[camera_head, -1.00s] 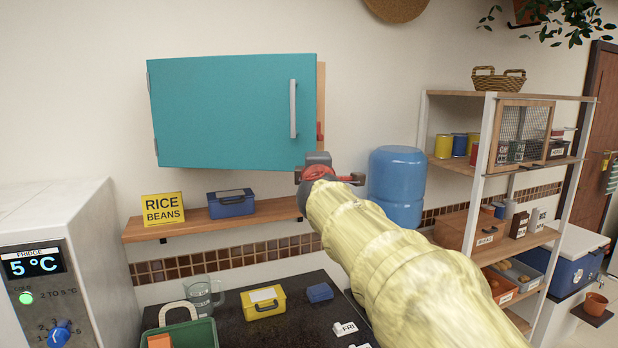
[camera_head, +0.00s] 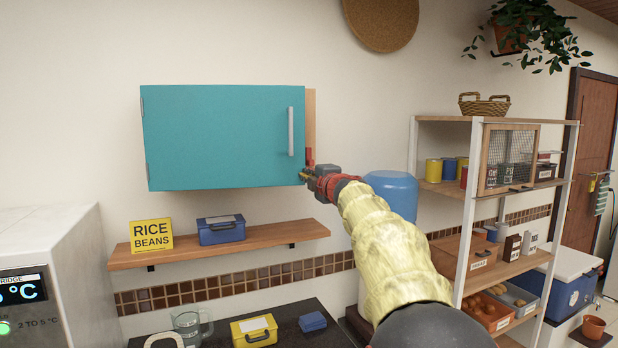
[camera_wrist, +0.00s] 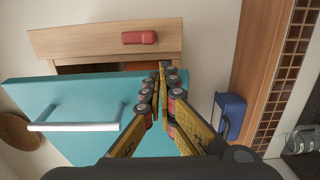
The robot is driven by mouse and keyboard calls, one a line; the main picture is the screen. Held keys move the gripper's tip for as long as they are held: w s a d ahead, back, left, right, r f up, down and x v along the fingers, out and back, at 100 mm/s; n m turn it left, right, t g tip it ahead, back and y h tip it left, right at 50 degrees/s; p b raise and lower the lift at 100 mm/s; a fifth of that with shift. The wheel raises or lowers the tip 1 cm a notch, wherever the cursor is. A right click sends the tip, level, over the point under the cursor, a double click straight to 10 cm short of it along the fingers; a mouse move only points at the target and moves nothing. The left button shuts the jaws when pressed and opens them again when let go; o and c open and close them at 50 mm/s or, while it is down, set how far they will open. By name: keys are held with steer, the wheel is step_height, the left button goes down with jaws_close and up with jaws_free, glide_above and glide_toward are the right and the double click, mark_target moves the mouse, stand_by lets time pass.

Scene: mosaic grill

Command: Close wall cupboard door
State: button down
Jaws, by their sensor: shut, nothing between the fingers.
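The teal wall cupboard door (camera_head: 220,138) hangs on the wall, hinged at its left edge, with a pale vertical handle (camera_head: 291,131) near its right edge. In the wrist view the door (camera_wrist: 80,95) stands slightly ajar, with a narrow dark gap between it and the wooden cupboard body (camera_wrist: 90,42). A red block (camera_wrist: 139,37) sits on the cupboard's side. My gripper (camera_head: 304,176) is at the door's lower right corner. In the wrist view its yellow-and-black fingers (camera_wrist: 165,72) are shut and empty, close to the door's edge; contact is unclear.
A blue water jug (camera_head: 393,189) stands behind my arm. A rack (camera_head: 467,200) stands at right. The wall right of the cupboard is clear.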

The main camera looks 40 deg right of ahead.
steer(key=shift+w+d+n+y, duration=0.25)
steer(key=shift+w+d, duration=0.2)
steer(key=shift+w, duration=0.3)
steer(key=shift+w+d+n+y, duration=0.15)
steer(key=shift+w+d+y, duration=0.25)
steer(key=shift+w, duration=0.3)
